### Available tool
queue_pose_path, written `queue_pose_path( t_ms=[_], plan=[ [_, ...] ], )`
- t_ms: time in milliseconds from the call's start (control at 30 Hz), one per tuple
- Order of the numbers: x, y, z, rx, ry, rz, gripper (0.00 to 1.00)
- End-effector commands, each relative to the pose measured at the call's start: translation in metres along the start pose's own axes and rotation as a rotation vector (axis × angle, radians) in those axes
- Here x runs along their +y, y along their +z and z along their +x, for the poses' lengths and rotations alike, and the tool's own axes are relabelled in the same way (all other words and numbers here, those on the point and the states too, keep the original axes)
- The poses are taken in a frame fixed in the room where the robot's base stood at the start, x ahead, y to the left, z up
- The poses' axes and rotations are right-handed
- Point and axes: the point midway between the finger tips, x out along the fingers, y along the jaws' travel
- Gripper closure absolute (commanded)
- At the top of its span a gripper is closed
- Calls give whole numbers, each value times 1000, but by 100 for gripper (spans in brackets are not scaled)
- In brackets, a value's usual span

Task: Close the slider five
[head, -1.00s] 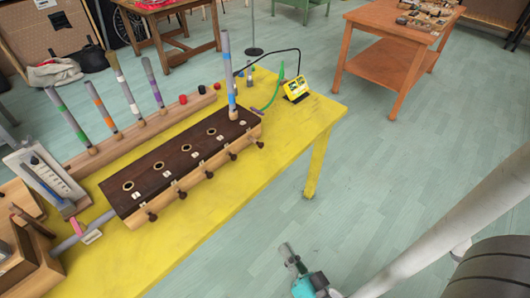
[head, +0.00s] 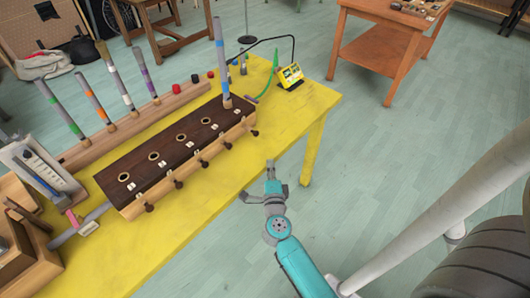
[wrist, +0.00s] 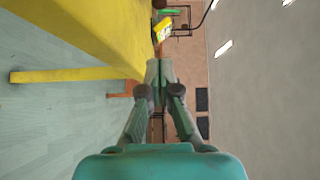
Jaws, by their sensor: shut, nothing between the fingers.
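A long wooden box (head: 165,185) with a dark top and a row of round holes stands on the yellow table. Several sliders with dark knobs stick out of its front side. The knob at the far right end (head: 254,132), seemingly slider five, is by the hole where a grey and blue tube (head: 222,75) stands upright. The slider numbers are too small to read surely. My gripper (head: 270,168) is shut and empty, in front of the table's edge, right of and nearer than that knob, not touching it. The wrist view shows its closed fingers (wrist: 159,75) but no knob.
The yellow table (head: 225,190) has bare room in front of the box. A yellow device (head: 289,76) with a green cable sits at its right end. A rail (head: 140,120) with several upright tubes is behind the box. An orange table (head: 385,50) stands farther back.

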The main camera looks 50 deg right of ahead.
Motion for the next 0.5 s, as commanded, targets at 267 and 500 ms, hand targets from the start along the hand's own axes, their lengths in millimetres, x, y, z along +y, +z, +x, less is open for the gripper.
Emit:
queue_pose_path(
  t_ms=[267,500],
  plan=[
    [-2,-1,45,2,-3,-1,100],
    [-1,-1,89,1,-3,-2,100]
  ],
)
